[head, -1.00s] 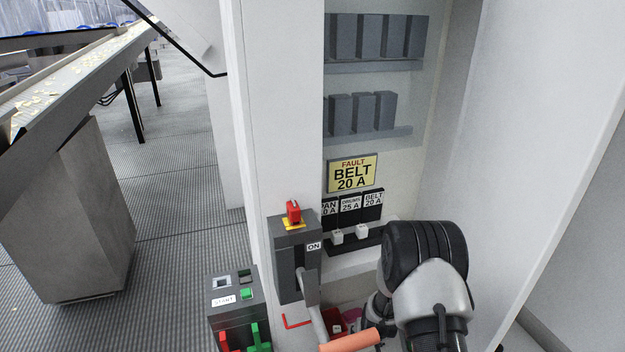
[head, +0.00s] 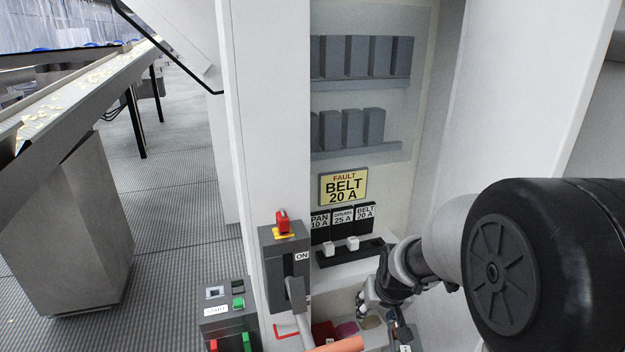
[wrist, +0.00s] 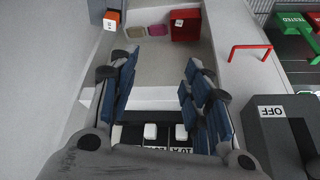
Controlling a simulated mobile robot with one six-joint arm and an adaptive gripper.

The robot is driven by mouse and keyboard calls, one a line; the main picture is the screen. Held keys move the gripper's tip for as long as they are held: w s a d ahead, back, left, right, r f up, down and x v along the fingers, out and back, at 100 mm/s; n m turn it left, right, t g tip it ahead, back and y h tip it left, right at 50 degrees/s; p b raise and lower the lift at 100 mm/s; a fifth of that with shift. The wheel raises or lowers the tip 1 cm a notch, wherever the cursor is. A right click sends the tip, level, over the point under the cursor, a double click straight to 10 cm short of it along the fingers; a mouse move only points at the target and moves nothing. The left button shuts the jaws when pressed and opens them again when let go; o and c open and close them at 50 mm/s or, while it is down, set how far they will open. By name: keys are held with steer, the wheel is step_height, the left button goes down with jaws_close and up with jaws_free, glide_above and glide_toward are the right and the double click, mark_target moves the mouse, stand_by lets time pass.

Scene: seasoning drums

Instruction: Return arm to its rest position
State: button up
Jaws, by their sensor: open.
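My gripper (wrist: 160,68) is open and empty in the wrist view, its two blue-padded fingers spread wide apart. In the head view my gripper (head: 366,300) is small and partly hidden, low inside the white cabinet at the end of my arm, in front of the lower tray. A large black joint of my arm fills the right of the head view. Beyond the fingertips the wrist view shows the cabinet floor with a red box (wrist: 185,25), a pink item (wrist: 158,30) and an orange-and-white block (wrist: 112,20). Nothing is between the fingers.
A yellow sign (head: 343,187) reads FAULT BELT 20 A above labelled fuse slots (head: 343,216). Left of the opening stands a grey switch box (head: 285,262) with a lever and ON label. A START button box (head: 228,312) is below. The cabinet's right wall is close to my arm.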

steer(key=s+r, duration=0.9)
steer(key=r, duration=0.2)
steer(key=s+r, duration=0.3)
steer(key=s, duration=0.6)
steer(key=s+r, duration=0.3)
steer(key=s, duration=0.5)
steer(key=f, duration=0.1)
steer(key=s+f+b, duration=0.1)
steer(key=f, duration=0.1)
steer(key=s+f+b, duration=0.1)
steer(key=shift+s+a+f, duration=0.15)
steer(key=shift+s+f, duration=0.1)
steer(key=shift+f, duration=0.1)
